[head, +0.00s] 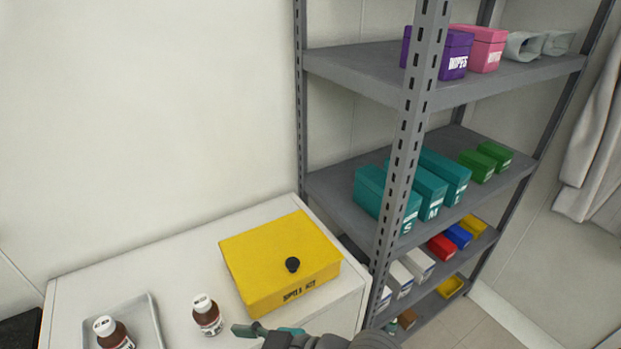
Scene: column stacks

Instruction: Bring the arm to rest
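My gripper (262,331) shows at the bottom edge of the head view, with part of my arm to its right. It is over the front of the white cabinet top (155,262), in front of the yellow spill kit box (265,258). Its fingertips point left, towards a brown bottle with a white cap (208,318). A small gap shows between the fingertips and the bottle. The gripper is partly cut off by the frame, and whether its fingers are open or shut is unclear.
A tray (154,315) at the left holds another brown bottle (113,334). A grey metal shelf rack (335,190) stands at the right, with teal boxes (430,190), a purple wipes box (455,52) and several bins. The cabinet's back left is clear.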

